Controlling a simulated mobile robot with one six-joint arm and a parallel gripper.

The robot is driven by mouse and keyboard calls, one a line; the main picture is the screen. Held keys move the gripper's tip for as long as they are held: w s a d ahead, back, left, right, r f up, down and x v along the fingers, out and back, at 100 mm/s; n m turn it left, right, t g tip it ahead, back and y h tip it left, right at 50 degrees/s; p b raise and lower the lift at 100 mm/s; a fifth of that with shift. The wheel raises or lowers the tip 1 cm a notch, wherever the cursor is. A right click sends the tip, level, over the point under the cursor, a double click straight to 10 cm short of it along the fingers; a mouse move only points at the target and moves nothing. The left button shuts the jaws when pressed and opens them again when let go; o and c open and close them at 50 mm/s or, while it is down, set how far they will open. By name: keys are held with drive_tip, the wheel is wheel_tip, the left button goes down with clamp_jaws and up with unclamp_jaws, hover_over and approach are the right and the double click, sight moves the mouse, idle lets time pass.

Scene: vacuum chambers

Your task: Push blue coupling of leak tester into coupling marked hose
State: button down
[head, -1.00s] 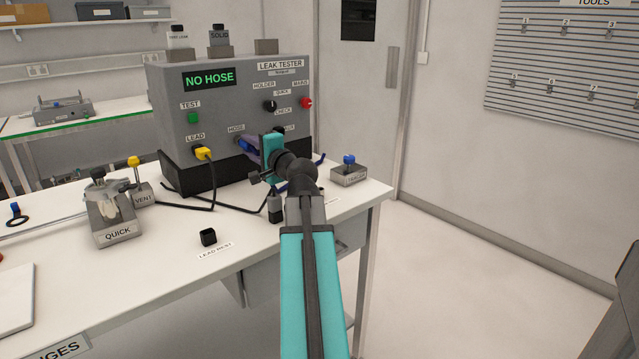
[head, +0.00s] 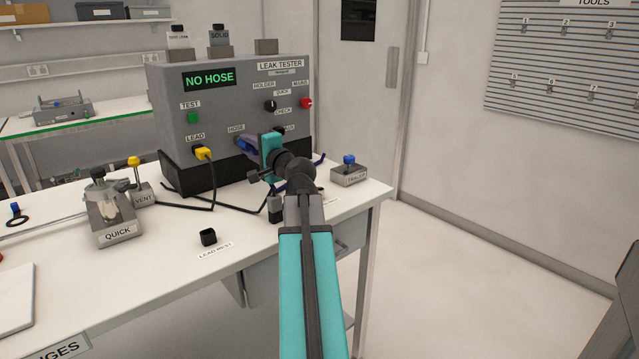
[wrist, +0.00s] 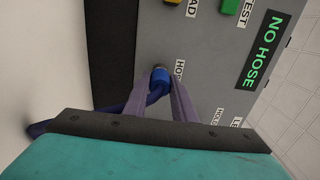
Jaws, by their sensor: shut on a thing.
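The leak tester (head: 225,110) is a grey box on the bench, and its green display reads NO HOSE. My gripper (head: 246,144) is at the tester's front face by the HOSE label (head: 236,128). In the wrist view its two purple fingers (wrist: 160,90) are shut on the blue coupling (wrist: 160,78), which ends a dark blue hose (wrist: 133,103). The coupling's front end is at the panel, against or very near the HOSE coupling (wrist: 161,66), which is mostly hidden. I cannot tell how deep it sits.
A yellow plug (head: 203,153) is in the LEAD socket, its black cable looping over the bench. The QUICK fixture (head: 117,232), a black lead rest (head: 208,237) and a blue-knobbed block (head: 348,174) stand on the bench. The front middle of the bench is clear.

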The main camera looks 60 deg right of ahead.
sight(250, 146)
drive_tip(key=shift+w+d, duration=0.1)
drive_tip(key=shift+w, duration=0.15)
idle(0.7)
drive_tip(key=c, duration=1.4)
unclamp_jaws()
drive_tip(key=shift+s, duration=0.1)
drive_tip(key=shift+v, duration=3.4)
drive_tip(key=shift+s, duration=0.1)
